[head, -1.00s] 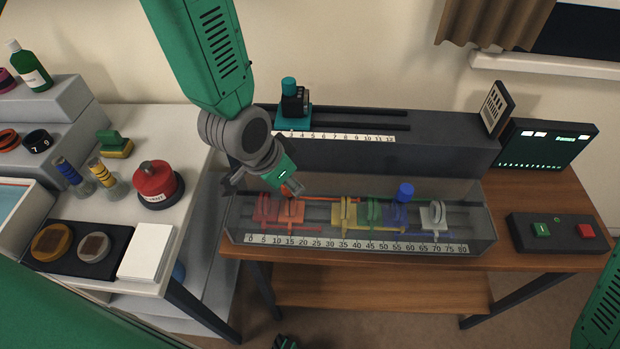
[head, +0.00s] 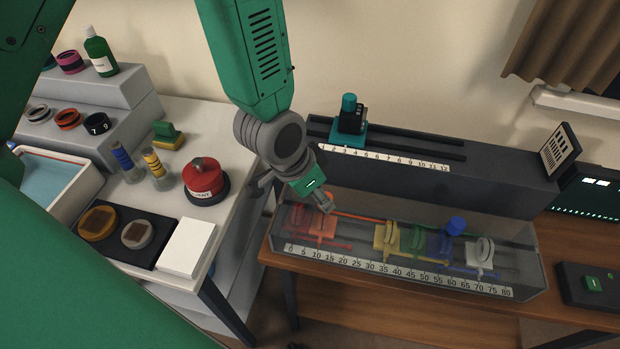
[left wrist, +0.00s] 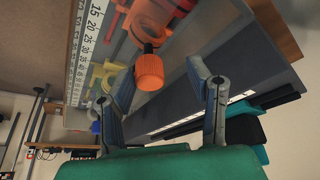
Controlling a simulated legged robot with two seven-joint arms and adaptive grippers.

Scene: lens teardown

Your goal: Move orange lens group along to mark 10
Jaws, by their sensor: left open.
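The orange lens group (head: 322,226) stands on the rail inside the clear-walled trough, just right of the red group (head: 298,216). It appears above roughly 10 to 15 on the front scale (head: 395,270); the slanted view hides its exact mark. My left gripper (head: 326,204) reaches down over its top. In the left wrist view, the ribbed orange knob (left wrist: 149,72) of the group shows between my two spread fingers, with a gap visible to the right finger. Whether the left finger touches the knob is unclear. My right gripper is not in view.
Yellow (head: 386,238), green (head: 418,241), blue (head: 453,236) and white (head: 483,253) groups stand farther right on the rail. A raised dark bench (head: 480,175) with a teal carriage (head: 349,125) lies behind. A red-topped can (head: 204,180) stands on the left table.

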